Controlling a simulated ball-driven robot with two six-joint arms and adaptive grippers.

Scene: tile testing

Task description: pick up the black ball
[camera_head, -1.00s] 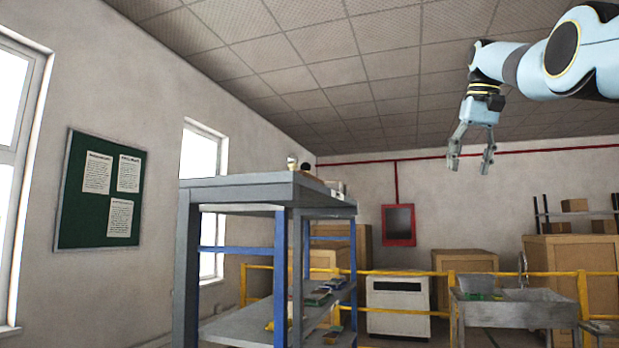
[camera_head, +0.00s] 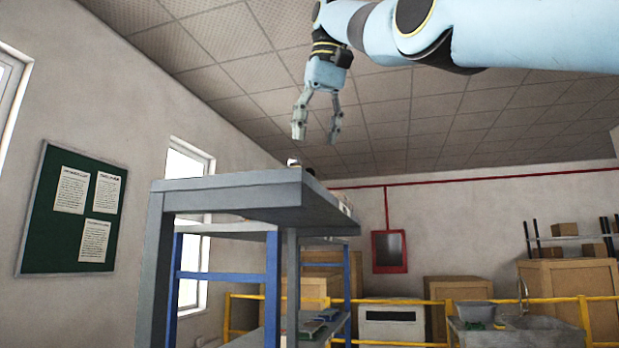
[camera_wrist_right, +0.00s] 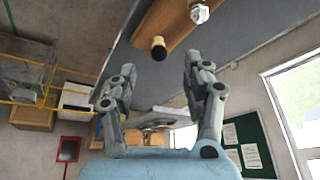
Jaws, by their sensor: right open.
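The black ball (camera_wrist_right: 159,52) shows in the right wrist view against a small cream-yellow piece, over a brown wooden board (camera_wrist_right: 160,20). In the head view, only a small dark bit (camera_head: 309,171) shows above the edge of the tall grey shelf's top (camera_head: 230,195); I take it to be the ball. My right gripper (camera_head: 317,132) is open and empty, pointing down above the shelf top. In the wrist view (camera_wrist_right: 159,72), the ball appears between the fingertips and beyond them, apart from both. My left gripper is not in view.
A small white-topped piece (camera_head: 292,162) stands close to the ball on the shelf top; a white faceted piece (camera_wrist_right: 199,13) shows in the wrist view. Pale items (camera_head: 342,202) lie farther along the shelf top. A yellow railing (camera_head: 400,300) stands behind.

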